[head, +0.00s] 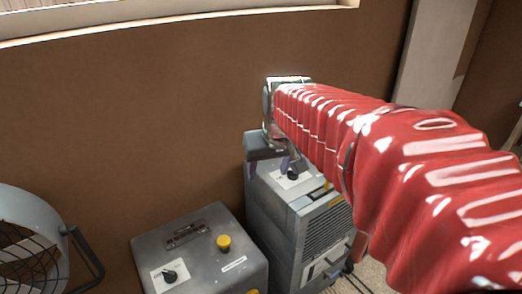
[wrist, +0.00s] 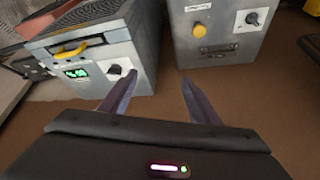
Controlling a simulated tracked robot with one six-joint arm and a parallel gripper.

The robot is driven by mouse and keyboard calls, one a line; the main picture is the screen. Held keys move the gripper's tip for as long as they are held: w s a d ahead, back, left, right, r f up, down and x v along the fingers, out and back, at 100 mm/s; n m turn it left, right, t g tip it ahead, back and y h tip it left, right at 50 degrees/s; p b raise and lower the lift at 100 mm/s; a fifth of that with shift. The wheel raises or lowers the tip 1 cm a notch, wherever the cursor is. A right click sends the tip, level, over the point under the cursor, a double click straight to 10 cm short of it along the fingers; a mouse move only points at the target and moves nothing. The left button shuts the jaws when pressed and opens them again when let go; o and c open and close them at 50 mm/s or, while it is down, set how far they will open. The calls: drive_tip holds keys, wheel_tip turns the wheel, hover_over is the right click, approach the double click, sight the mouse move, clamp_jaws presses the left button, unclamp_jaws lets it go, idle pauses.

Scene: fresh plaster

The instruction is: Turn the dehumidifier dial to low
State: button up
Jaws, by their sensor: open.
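The dehumidifier (head: 318,228) is a grey-blue box with a vented front, standing below my red-sleeved arm in the head view. In the wrist view the dehumidifier (wrist: 97,50) is at the upper left, with a green lit display (wrist: 76,73) and a yellow handle. Its black dial (wrist: 115,71) sits on a white plate; the dial also shows in the head view (head: 293,175). My gripper (wrist: 158,77) is open and empty. Its left finger is just right of the dial, its right finger over the gap beside the dehumidifier. Contact and the dial's setting cannot be told.
A second grey box (head: 205,255) stands left of the dehumidifier, with a yellow button (head: 223,242) and its own black dial (head: 170,276). A fan (head: 28,245) is at the far left. A brown wall (head: 140,110) rises behind.

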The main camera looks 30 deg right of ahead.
drive_tip(key=w+d+f+m, duration=0.1)
drive_tip(key=w+d+f, duration=0.1)
drive_tip(key=w+d, duration=0.3)
drive_tip(key=w+d+f+m, duration=0.1)
drive_tip(key=w+d, duration=0.4)
drive_tip(key=d, duration=0.6)
drive_tip(key=shift+w+d+f+g+h, duration=0.3)
drive_tip(key=shift+w+d+f+h, duration=0.1)
drive_tip(key=shift+f, duration=0.35)
drive_tip(key=shift+f, duration=0.1)
drive_tip(key=x, duration=1.3)
drive_tip(key=shift+w+a+f, duration=0.1)
drive_tip(key=shift+f, duration=0.2)
drive_tip(key=c, duration=1.1)
